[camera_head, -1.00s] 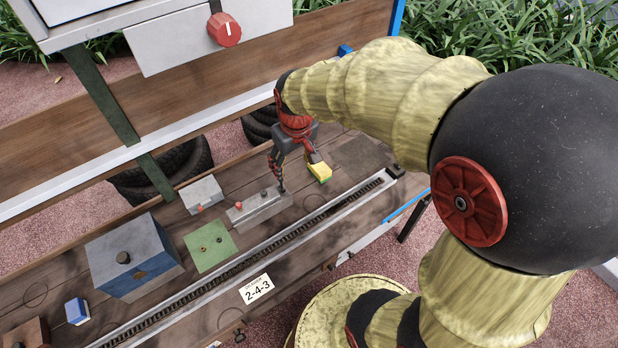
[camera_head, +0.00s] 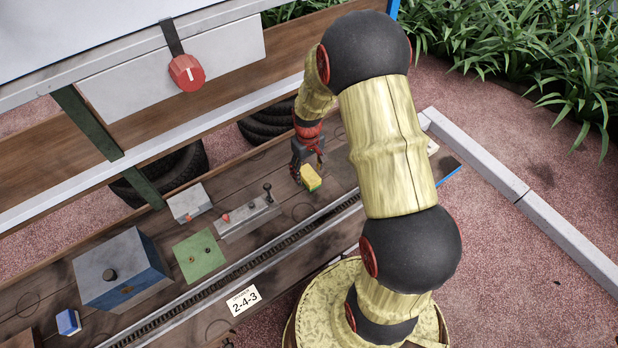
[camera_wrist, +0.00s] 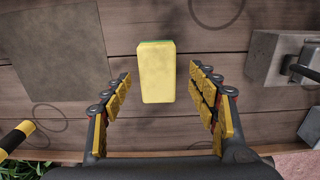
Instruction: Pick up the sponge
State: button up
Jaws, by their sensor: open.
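The sponge (camera_head: 311,178) is a yellow block with a green layer, lying on the wooden deck of the cart. In the wrist view the sponge (camera_wrist: 155,72) sits ahead of the fingertips, centred a little left of the middle between them. My gripper (camera_head: 306,163) is right at the sponge, at its far side in the head view. In the wrist view my gripper (camera_wrist: 160,82) is open, with a finger on each side and clear gaps to the sponge. Whether the fingertips are level with the sponge's height cannot be told.
A grey block with levers (camera_head: 248,217) stands left of the sponge; its lever also shows at right in the wrist view. A green plate (camera_head: 199,256), a blue-grey box (camera_head: 122,270) and a small blue block (camera_head: 68,321) lie further left. A dark rail (camera_head: 285,241) runs along the front.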

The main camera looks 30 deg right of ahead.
aim_at(309, 174)
notch_tip(309, 174, down, 4)
jog(key=shift+d+r+b, duration=0.1)
jog(key=shift+d+b, duration=0.05)
jog(key=shift+b, duration=0.2)
jog(key=shift+r, duration=0.1)
jog(key=shift+c, duration=1.3)
jog(key=c, duration=0.8)
